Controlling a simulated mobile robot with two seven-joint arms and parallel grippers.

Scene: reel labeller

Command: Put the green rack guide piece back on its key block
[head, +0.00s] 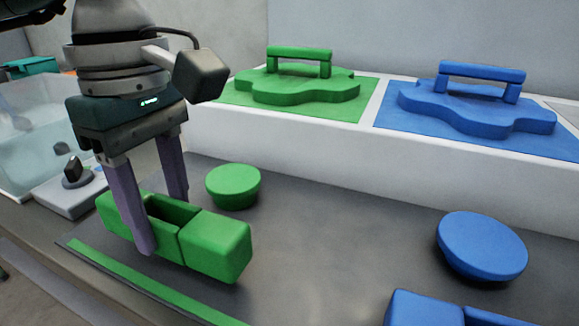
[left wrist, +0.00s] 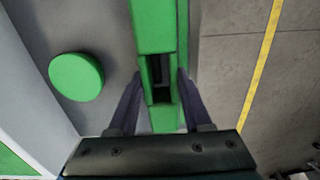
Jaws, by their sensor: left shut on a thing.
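The green rack guide piece (head: 216,245) appears to be the long green block with an open slot in its middle. My left gripper (head: 165,225) points down with its purple fingers on either side of the slotted part and is shut on it. In the left wrist view the piece (left wrist: 154,28) runs up the picture between the fingers of the left gripper (left wrist: 158,90). It is low over the dark grey surface; I cannot tell whether it touches. I cannot make out a separate key block. My right gripper is not in view.
A round green knob (head: 233,184) stands just behind the piece. A green strip (head: 150,284) marks the front edge. A blue knob (head: 482,244) and a blue block (head: 425,310) are at the right. Handled green (head: 305,90) and blue (head: 475,107) plates rest on the white ledge.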

